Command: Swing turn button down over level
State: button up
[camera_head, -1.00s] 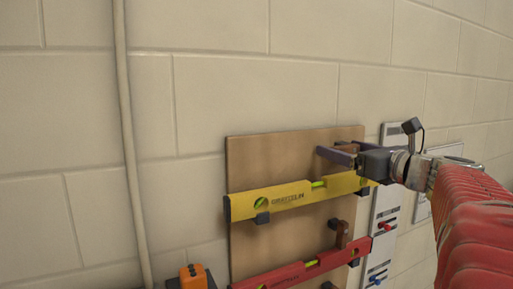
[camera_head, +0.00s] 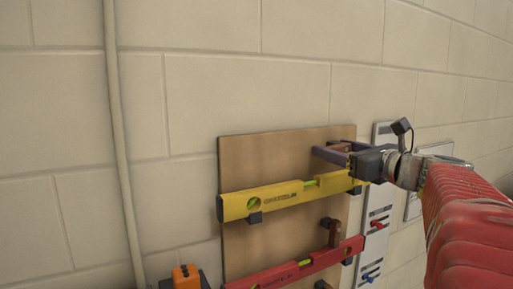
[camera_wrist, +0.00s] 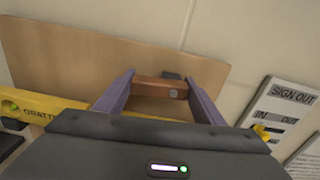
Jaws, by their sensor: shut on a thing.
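The yellow level (camera_head: 285,197) lies nearly horizontal across the wooden board (camera_head: 235,160); its left part also shows in the wrist view (camera_wrist: 48,105). My gripper (camera_head: 328,152) is at the board's upper right, just above the level's right end. In the wrist view its two purple fingers (camera_wrist: 160,92) stand at either end of the brown wooden turn button (camera_wrist: 148,88) and are shut on it. The button lies crosswise between them, roughly along the level, with a round screw head showing. My gripper's body hides the level's right part in the wrist view.
A red level (camera_head: 300,270) hangs below, with an upright brown turn button (camera_head: 335,232) at its right. A sign-out board (camera_head: 380,215) is close right of the wooden board. An orange thing (camera_head: 186,277) is at lower left. The wall above is clear.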

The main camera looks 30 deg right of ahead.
jog(key=shift+f+n, duration=0.2)
jog(key=shift+n, duration=0.9)
jog(key=o, duration=1.1)
jog(key=shift+c, duration=0.2)
jog(key=s, duration=1.4)
jog(key=shift+d, duration=0.2)
